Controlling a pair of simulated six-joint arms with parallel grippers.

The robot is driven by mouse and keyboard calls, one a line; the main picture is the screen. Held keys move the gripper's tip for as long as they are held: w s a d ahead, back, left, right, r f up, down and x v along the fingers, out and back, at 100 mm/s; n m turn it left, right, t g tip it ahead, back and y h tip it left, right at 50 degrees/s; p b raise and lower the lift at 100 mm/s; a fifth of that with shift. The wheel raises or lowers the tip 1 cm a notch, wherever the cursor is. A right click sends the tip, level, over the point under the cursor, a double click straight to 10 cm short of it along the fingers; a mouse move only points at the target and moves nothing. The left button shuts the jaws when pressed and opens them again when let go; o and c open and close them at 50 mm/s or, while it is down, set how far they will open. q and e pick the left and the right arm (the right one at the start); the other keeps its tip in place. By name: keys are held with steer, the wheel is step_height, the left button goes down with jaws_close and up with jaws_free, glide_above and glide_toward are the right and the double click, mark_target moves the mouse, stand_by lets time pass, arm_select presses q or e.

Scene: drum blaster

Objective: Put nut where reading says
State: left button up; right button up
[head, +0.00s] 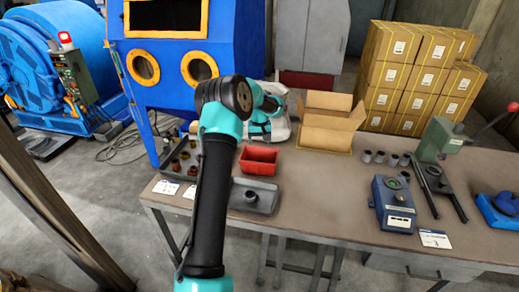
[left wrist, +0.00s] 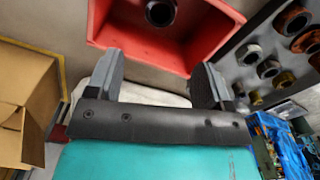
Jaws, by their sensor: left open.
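My left gripper (left wrist: 155,78) is open and empty in the left wrist view, its two grey fingers apart beside the red bin (left wrist: 215,18). In the head view its fingers are hard to make out behind my arm. In the head view a dark nut (head: 250,196) sits on a grey tray (head: 270,205) in front of the red bin (head: 259,160). A blue gauge (head: 394,204) has a small display, too small to read. My right gripper is not in view.
A tray with several nuts (head: 182,160) is at the table's left end. An open cardboard box (head: 328,130) stands behind. Several grey cylinders (head: 379,157), a green press (head: 439,140) and a blue object (head: 500,210) are at right. The table's front middle (head: 325,205) is clear.

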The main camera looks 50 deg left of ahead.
arm_select(q)
steer(key=shift+r, duration=0.35)
stand_by(0.4)
